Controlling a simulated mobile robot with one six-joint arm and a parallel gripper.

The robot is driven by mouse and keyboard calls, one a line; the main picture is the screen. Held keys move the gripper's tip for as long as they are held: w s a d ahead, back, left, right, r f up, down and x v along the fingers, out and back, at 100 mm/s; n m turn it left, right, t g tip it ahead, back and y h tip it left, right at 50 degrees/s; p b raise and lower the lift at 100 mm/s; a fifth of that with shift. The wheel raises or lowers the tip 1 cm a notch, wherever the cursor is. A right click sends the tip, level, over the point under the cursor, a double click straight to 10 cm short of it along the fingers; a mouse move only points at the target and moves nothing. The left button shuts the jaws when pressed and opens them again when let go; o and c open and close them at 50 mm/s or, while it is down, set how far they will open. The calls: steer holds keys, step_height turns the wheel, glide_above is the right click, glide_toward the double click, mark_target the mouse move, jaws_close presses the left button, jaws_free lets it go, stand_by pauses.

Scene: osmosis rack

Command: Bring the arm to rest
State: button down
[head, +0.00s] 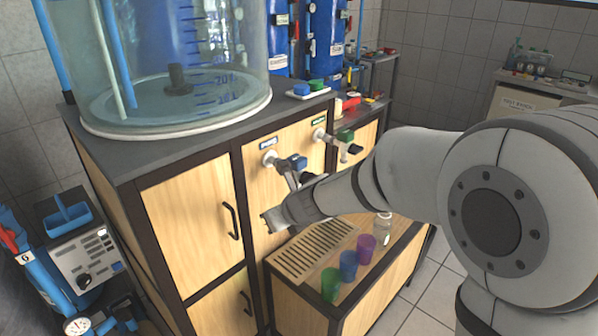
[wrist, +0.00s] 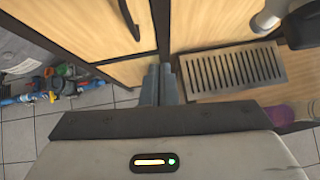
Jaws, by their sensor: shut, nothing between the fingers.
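My arm reaches in from the right in the head view, and my gripper (head: 268,222) is in front of the wooden cabinet (head: 195,215), above the left end of the slotted drain board (head: 312,247). In the wrist view my gripper (wrist: 162,84) has its two grey fingers side by side and closed, with nothing between them. The drain board (wrist: 233,68) lies to the right of the fingers there. Whether the fingers touch the cabinet cannot be told.
Green (head: 331,284), blue (head: 348,264) and purple (head: 366,247) cups and a clear bottle (head: 383,226) stand on the low bench. A blue-handled tap (head: 290,163) and a green-handled tap (head: 342,138) stick out above. A clear tank (head: 165,60) stands on the cabinet. Floor (head: 420,285) shows at lower right.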

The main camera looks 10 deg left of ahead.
steer(key=w+d+r+m+t+h+p, duration=0.2)
steer(key=d+r+m, duration=0.3)
steer(key=d+m, duration=0.3)
steer(key=w+d+r+m+t+h+p, duration=0.2)
steer(key=d+r+m, duration=0.3)
steer(key=d+m, duration=0.3)
steer(key=s+d+r+m+h+p, duration=0.1)
steer(key=s+d+m+h, duration=0.1)
steer(key=d+m, duration=0.3)
steer(key=s+d+r+m+h+p, duration=0.1)
steer(key=s+d+r+m+h, duration=0.1)
steer(key=d+m, duration=0.3)
steer(key=s+d+m+g+p, duration=0.2)
steer(key=s+d+m+g, duration=0.1)
steer(key=s+m, duration=0.6)
steer(key=s+d+m+g+y+p, duration=0.1)
steer(key=s+d+m+g+p, duration=0.1)
steer(key=s+m, duration=0.8)
steer(key=shift+s+d+m+g+p, duration=0.2)
steer(key=shift+d+m+g+p, duration=0.1)
steer(key=shift+d+m+g, duration=0.6)
steer(key=shift+a, duration=0.1)
